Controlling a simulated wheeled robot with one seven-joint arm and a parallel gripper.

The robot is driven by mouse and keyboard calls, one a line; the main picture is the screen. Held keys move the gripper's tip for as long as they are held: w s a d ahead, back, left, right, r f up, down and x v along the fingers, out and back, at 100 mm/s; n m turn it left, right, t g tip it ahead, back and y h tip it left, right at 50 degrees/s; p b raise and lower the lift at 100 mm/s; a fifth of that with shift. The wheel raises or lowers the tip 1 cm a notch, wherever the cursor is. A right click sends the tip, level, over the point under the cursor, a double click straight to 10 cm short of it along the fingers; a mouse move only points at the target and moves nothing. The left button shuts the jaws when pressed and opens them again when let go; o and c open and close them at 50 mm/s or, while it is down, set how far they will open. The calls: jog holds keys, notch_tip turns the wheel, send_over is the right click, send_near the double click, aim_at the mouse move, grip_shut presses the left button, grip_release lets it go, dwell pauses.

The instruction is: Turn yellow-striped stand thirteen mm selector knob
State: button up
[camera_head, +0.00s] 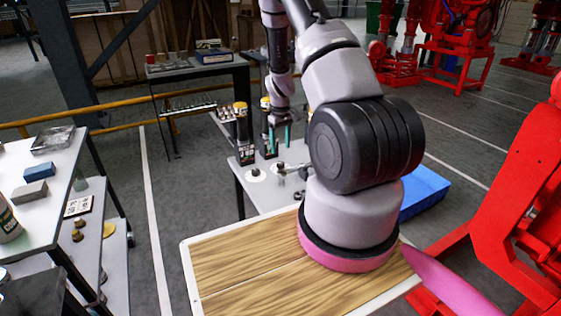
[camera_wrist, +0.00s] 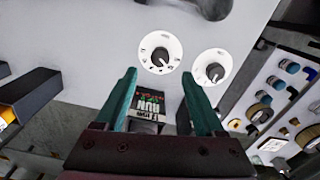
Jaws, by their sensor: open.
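Two black selector knobs on round white dials show in the wrist view: a left knob (camera_wrist: 160,55) and a right knob (camera_wrist: 214,72). A white dial (camera_head: 256,175) shows on the grey table in the head view. A dark stand with a yellow top (camera_head: 242,122) rises behind it, and a similar stand is partly hidden by my arm. My gripper (camera_wrist: 158,76) has green fingers, open and empty. In the picture, the left knob lies just beyond the fingertips, roughly between them. My gripper also shows in the head view (camera_head: 280,138). I cannot read which knob is thirteen mm.
A dark stand with a printed label (camera_wrist: 148,106) shows between my fingers, and a dark box with an orange end (camera_wrist: 22,102) is at left. A panel of coloured round parts (camera_wrist: 275,100) is at right. Red machinery (camera_head: 525,180) and a blue box (camera_head: 424,190) stand right.

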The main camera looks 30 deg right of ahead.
aim_at(281, 163)
notch_tip(281, 163, down, 7)
jog(key=shift+f, duration=0.2)
grip_shut()
